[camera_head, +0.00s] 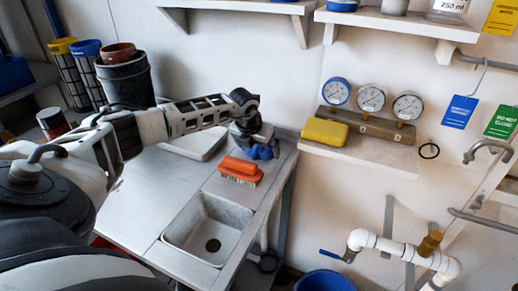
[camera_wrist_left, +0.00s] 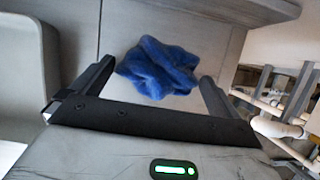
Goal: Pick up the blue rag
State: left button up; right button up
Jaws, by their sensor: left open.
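The blue rag (camera_head: 262,152) is a crumpled cloth on the grey bench top, near its right edge. It also shows in the left wrist view (camera_wrist_left: 158,68), lying between the two finger tips. My left gripper (camera_head: 256,140) is just above the rag in the head view and hides part of it. In the left wrist view the fingers of the left gripper (camera_wrist_left: 155,82) are spread wide, one on each side of the rag. I cannot tell whether they touch it. My right gripper is not in view.
An orange brush (camera_head: 240,170) lies just in front of the rag. A sink (camera_head: 207,229) is set in the bench nearer me. A grey tray (camera_head: 195,142) stands left of the rag. A shelf (camera_head: 362,152) with gauges and a yellow sponge (camera_head: 324,132) is to the right.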

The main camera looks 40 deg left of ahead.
pick_arm(q)
jog(key=c, duration=0.9)
jog(key=shift+o, duration=0.2)
jog(key=shift+r, duration=0.55)
notch_tip(320, 180, up, 2)
jog(key=shift+r+b, duration=0.15)
jog(key=shift+b, duration=0.15)
jog(key=s+r+b, duration=0.2)
jog(key=s+r, duration=0.7)
jog(key=s, duration=0.5)
jog(key=shift+d+r, duration=0.15)
jog(key=shift+r, duration=0.2)
